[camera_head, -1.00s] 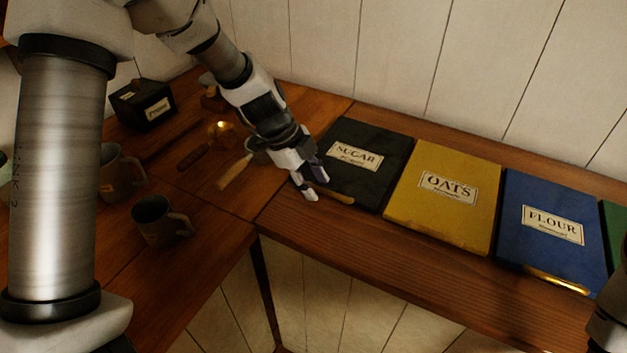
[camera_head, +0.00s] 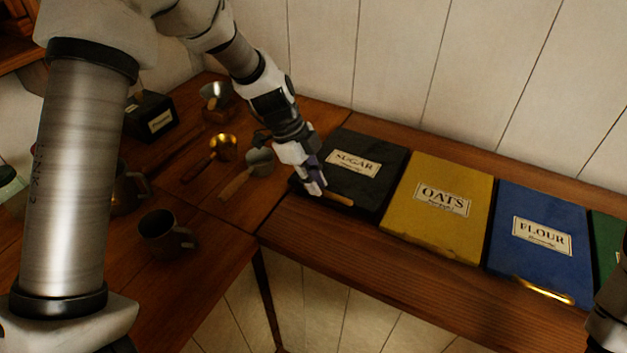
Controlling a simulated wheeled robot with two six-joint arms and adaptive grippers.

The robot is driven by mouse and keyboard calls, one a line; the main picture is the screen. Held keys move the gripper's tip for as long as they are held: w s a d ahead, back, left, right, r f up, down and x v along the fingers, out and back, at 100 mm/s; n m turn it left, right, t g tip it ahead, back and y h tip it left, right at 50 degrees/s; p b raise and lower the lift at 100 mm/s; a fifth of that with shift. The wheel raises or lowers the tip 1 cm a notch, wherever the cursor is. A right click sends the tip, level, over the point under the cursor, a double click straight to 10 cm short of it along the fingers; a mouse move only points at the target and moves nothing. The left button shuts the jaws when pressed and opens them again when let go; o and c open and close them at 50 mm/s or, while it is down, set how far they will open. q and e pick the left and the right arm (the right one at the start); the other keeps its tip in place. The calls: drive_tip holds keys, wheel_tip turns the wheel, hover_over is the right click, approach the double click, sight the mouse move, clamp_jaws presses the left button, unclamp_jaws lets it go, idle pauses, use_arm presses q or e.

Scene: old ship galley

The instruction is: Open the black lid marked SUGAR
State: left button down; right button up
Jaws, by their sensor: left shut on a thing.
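The black lid marked SUGAR (camera_head: 366,182) lies flat and closed in the bench top, at the left end of a row of lids. A light bar handle (camera_head: 338,198) runs along its front edge. My left gripper (camera_head: 316,188) is at the left end of that handle and is shut on it; the fingers hide that end. My right gripper is not in view; only a dark part of my right arm shows at the lower right edge.
The yellow OATS lid (camera_head: 436,214), blue FLOUR lid (camera_head: 540,240) and a green lid (camera_head: 608,240) follow to the right. Scoops (camera_head: 222,148), a mug (camera_head: 163,232) and a black box (camera_head: 150,116) stand on the left counter. The wall is close behind.

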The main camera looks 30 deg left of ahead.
use_arm(q)
drive_tip(key=w+r+p, duration=0.4)
drive_tip(key=r, duration=0.3)
drive_tip(key=w+r+g+p, duration=0.1)
drive_tip(key=w+r+p, duration=0.2)
drive_tip(key=r, duration=0.4)
drive_tip(key=shift+w+r+p, duration=0.15)
drive_tip(key=shift+w+p, duration=0.25)
drive_tip(key=shift+p, duration=0.15)
drive_tip(key=shift+d, duration=0.1)
